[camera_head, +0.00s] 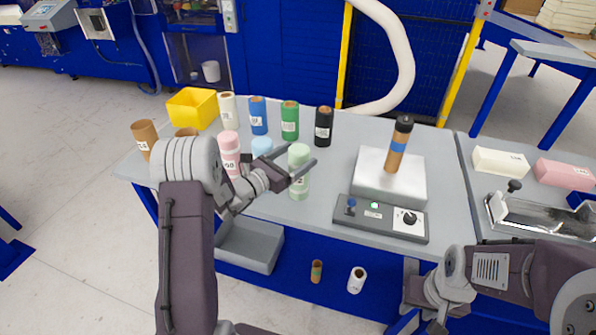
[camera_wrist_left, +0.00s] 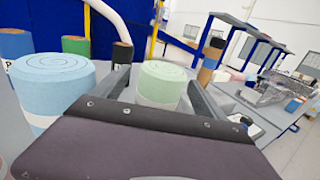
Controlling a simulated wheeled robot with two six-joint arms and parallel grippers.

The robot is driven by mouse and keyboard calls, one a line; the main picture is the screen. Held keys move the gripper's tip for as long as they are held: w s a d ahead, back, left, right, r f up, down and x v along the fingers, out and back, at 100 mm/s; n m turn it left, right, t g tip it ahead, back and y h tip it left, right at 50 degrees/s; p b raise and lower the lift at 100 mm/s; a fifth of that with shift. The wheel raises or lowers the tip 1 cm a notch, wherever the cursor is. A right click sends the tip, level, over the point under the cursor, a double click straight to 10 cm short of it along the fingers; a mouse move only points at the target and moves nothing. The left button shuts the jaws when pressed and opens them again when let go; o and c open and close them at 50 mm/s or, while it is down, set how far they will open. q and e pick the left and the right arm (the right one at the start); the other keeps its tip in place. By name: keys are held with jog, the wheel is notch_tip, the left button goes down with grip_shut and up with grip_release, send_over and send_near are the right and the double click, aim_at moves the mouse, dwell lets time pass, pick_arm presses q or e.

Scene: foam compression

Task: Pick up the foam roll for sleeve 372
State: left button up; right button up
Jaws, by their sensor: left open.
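A pale green foam roll (camera_head: 299,182) stands upright on the grey table; its label is too small to read surely. My left gripper (camera_head: 300,154) is open at this roll, with a finger on either side of its upper part. In the left wrist view the green roll (camera_wrist_left: 161,84) shows between the two spread fingers, its spiral top visible. Whether the fingers touch it I cannot tell. A pale blue foam roll (camera_wrist_left: 55,85) and a pink one (camera_head: 229,146) stand nearby. My right gripper (camera_head: 432,322) is low at the bottom edge, its fingers mostly cut off. I cannot read 372 anywhere.
White, blue, green and black rolls (camera_head: 324,126) stand in a row behind, near a yellow bin (camera_head: 192,107). A brown tube (camera_head: 397,148) stands on a pale block (camera_head: 372,183) behind a control panel (camera_head: 380,217). Table space between the black roll and block is clear.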

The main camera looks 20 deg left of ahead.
pick_arm(q)
jog(key=shift+w+d+f, duration=0.15)
jog(key=shift+w+d, duration=0.3)
jog(key=shift+w, duration=0.15)
jog(key=shift+s+a, duration=0.1)
jog(key=shift+s, duration=0.05)
jog(key=c, duration=0.8)
grip_shut()
